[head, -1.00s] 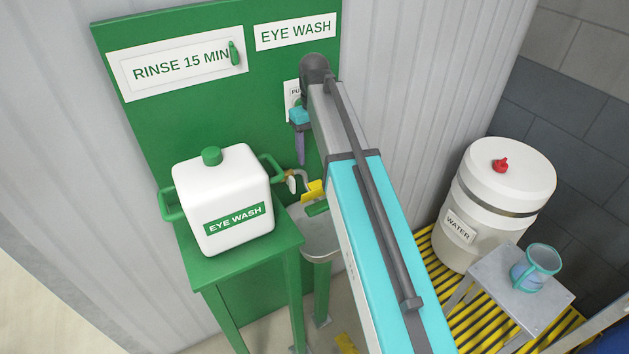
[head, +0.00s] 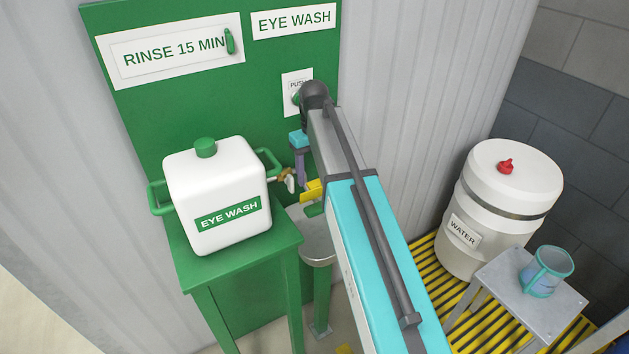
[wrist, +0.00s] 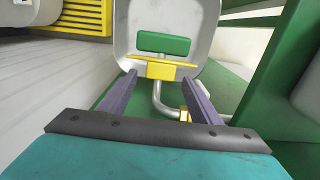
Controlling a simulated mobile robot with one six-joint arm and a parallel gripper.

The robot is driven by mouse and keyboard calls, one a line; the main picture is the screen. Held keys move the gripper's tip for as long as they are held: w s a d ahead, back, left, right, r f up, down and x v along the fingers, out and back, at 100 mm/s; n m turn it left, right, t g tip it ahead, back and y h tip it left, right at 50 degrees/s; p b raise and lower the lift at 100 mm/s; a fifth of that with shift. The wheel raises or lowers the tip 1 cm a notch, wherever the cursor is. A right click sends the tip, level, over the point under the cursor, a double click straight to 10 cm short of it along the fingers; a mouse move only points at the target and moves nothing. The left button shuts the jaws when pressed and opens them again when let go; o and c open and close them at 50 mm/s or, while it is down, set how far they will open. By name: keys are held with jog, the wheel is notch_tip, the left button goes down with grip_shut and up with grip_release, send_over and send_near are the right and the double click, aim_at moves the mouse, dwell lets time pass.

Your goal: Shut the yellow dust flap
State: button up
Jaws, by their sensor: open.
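The yellow dust flap (head: 312,190) stands up at the grey basin (head: 318,248), beside a green pad (head: 316,208) that is uncovered. In the wrist view, the flap (wrist: 163,71) shows in front of the green pad (wrist: 163,45), against the basin (wrist: 122,45). My gripper (head: 300,180) is just above and left of the flap in the head view, pointing down. In the wrist view, its two purple fingers (wrist: 160,78) are apart, with the flap seen between and beyond their tips. Nothing is held. I cannot tell whether a fingertip touches the flap.
A white eye wash tank (head: 218,195) with a tap (head: 287,178) stands on a green stand (head: 243,250) close left of my gripper. The green board (head: 160,115) rises behind. A water barrel (head: 502,205) and a jug (head: 546,270) stand at right, apart from the basin.

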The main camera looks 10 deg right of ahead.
jog(key=shift+f+b, duration=0.35)
jog(key=shift+f, duration=0.4)
jog(key=c, duration=1)
jog(key=shift+c, duration=0.2)
